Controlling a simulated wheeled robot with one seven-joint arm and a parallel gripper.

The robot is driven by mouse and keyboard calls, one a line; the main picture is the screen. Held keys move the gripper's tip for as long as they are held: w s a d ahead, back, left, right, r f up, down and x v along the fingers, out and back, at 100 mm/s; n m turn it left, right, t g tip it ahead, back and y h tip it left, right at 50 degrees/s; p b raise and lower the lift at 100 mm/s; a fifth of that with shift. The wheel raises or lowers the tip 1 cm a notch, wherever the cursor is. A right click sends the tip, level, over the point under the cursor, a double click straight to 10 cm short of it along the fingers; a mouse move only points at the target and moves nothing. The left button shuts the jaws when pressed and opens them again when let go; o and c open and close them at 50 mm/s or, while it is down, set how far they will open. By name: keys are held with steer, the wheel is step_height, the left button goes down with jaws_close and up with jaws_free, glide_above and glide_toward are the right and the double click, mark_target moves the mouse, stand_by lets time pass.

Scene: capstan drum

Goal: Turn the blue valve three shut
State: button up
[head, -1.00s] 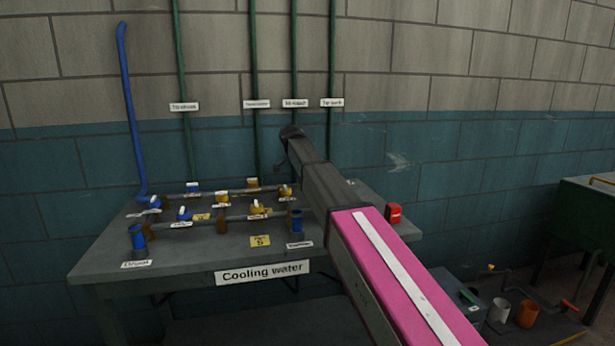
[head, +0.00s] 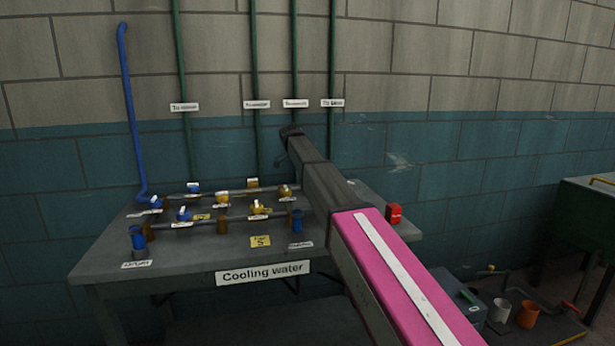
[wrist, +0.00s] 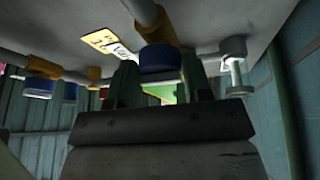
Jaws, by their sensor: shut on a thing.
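In the wrist view a blue valve cap (wrist: 160,61) sits on an orange-brown pipe fitting, between the two fingers of my gripper (wrist: 161,83). The fingers are shut on it, one at each side. In the head view several blue parts show on the bench: a near-left one (head: 137,238), one at the back left (head: 156,202), one in the middle (head: 184,214), and a near-right one (head: 296,221). The labels are too small to read, so I cannot tell which is valve three.
The grey bench (head: 205,262) carries grey pipes, yellow valves (head: 258,207) and small tags. A "Cooling water" sign (head: 263,273) is on its front edge. Green pipes (head: 254,90) climb the wall behind.

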steer(key=shift+w+a, duration=0.1)
steer(key=o, duration=0.9)
steer(key=shift+c, duration=0.2)
steer(key=v, duration=1)
steer(key=shift+r, duration=0.35)
steer(key=shift+a, duration=0.1)
